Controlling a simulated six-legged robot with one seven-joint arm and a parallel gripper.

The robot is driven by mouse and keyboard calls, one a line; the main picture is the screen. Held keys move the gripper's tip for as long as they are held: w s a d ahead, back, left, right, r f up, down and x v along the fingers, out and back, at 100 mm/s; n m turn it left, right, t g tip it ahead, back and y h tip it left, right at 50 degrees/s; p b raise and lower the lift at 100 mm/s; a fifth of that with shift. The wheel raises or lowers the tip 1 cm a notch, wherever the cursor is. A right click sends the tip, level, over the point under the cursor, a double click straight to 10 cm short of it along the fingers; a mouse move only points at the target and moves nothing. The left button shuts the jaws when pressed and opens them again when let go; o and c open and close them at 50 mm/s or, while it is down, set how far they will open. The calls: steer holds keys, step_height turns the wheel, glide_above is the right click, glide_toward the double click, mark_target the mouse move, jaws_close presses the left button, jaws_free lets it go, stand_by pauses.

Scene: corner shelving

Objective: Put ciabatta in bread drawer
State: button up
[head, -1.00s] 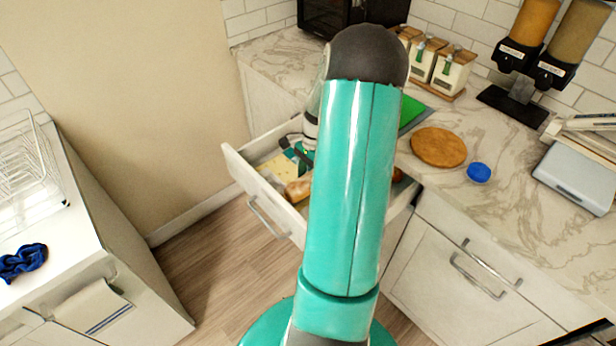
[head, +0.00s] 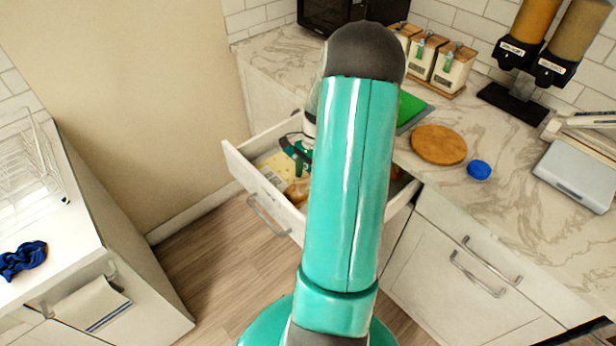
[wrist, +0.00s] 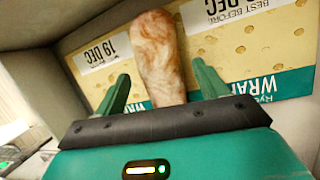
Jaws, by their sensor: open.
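The open bread drawer (head: 262,190) is pulled out below the counter, left of centre in the head view. A brown, flour-dusted loaf, apparently the ciabatta (head: 297,191), is inside it, partly hidden behind my arm. In the wrist view the ciabatta (wrist: 158,55) lies lengthwise over the wrap packets, its near end between my fingers. My gripper (head: 298,153) is inside the drawer's outline. In the wrist view my gripper (wrist: 163,80) is open, with visible gaps on both sides of the loaf.
Flat yellow wrap packets (wrist: 230,35) line the drawer. On the counter are a round wooden board (head: 438,145), a blue lid (head: 479,170), a green board (head: 411,108), canisters (head: 452,72) and dispensers (head: 530,35). Another counter stands at left, with floor between.

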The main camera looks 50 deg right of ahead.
steer(key=s+v, duration=0.1)
steer(key=v, duration=1.1)
steer(key=shift+w+r, duration=0.45)
steer(key=w+a+r+n+t+h, duration=0.15)
steer(key=a+r+n, duration=0.25)
steer(key=a, duration=0.4)
steer(key=w+a+r+n+h, duration=0.1)
steer(key=w+a+r+n, duration=0.15)
steer(key=a+r, duration=0.35)
steer(key=w+a+r+n+h, duration=0.1)
steer(key=a+r+n+h, duration=0.15)
steer(key=a+n, duration=0.45)
steer(key=s+a+r+n+t, duration=0.1)
steer(key=s+a+n, duration=0.2)
steer(key=a, duration=0.3)
steer(key=s+a+r+n+t, duration=0.1)
steer(key=s+a+n+t, duration=0.1)
steer(key=a, duration=0.5)
steer(key=s+a+r+n+t+y, duration=0.1)
steer(key=s+a+n+t, duration=0.1)
steer(key=a, duration=0.4)
steer(key=shift+s+a+n, duration=0.2)
steer(key=shift+s+n, duration=0.65)
steer(key=shift+d+r, duration=0.15)
